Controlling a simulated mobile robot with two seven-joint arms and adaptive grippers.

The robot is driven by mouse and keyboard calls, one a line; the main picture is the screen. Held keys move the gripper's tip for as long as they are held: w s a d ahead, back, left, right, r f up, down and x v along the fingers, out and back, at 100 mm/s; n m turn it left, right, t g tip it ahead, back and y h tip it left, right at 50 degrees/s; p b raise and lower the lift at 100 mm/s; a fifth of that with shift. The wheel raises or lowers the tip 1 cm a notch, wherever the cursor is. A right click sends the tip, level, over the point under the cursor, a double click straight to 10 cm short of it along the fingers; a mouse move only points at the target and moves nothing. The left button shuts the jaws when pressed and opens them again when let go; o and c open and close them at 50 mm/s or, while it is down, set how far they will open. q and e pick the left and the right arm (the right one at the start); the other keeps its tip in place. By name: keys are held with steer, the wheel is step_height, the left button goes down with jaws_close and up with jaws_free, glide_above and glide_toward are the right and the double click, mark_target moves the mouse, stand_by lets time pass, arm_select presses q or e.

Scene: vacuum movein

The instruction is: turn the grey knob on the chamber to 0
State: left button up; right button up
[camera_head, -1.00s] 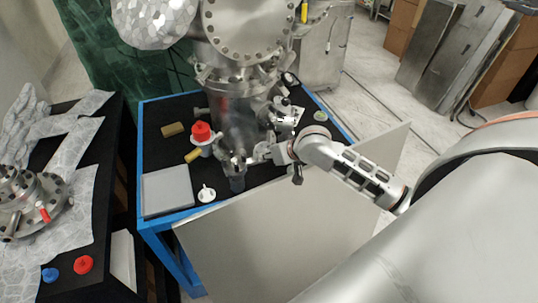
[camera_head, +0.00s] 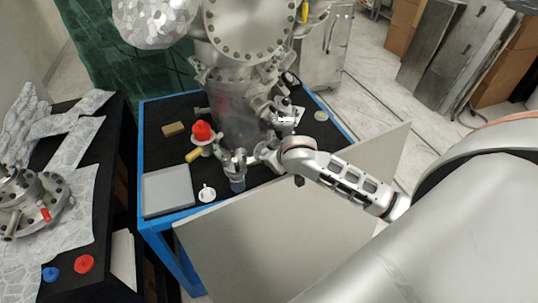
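The metal chamber (camera_head: 238,115) stands on the blue-framed table, with a large bolted flange on top. At its lower front is a small metal fitting with a blue-grey knob (camera_head: 238,184) at its lower end; this looks like the grey knob, but no scale or number is readable. My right arm comes in from the right. Its gripper (camera_head: 262,155) is beside the fitting, just right of and above the knob. The fingers are small and blend with the metal, so I cannot tell whether they touch it or are open or shut. My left gripper is not in view.
A red knob (camera_head: 201,131) with a yellow handle is left of the chamber. A white cap (camera_head: 207,193) and a grey box (camera_head: 167,190) are at the table's front left. A light panel (camera_head: 290,230) stands along the front. Another flange (camera_head: 35,200) is on the left table.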

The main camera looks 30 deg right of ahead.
steer(key=o, duration=1.1)
steer(key=v, duration=1.2)
steer(key=shift+s+a+f, duration=0.1)
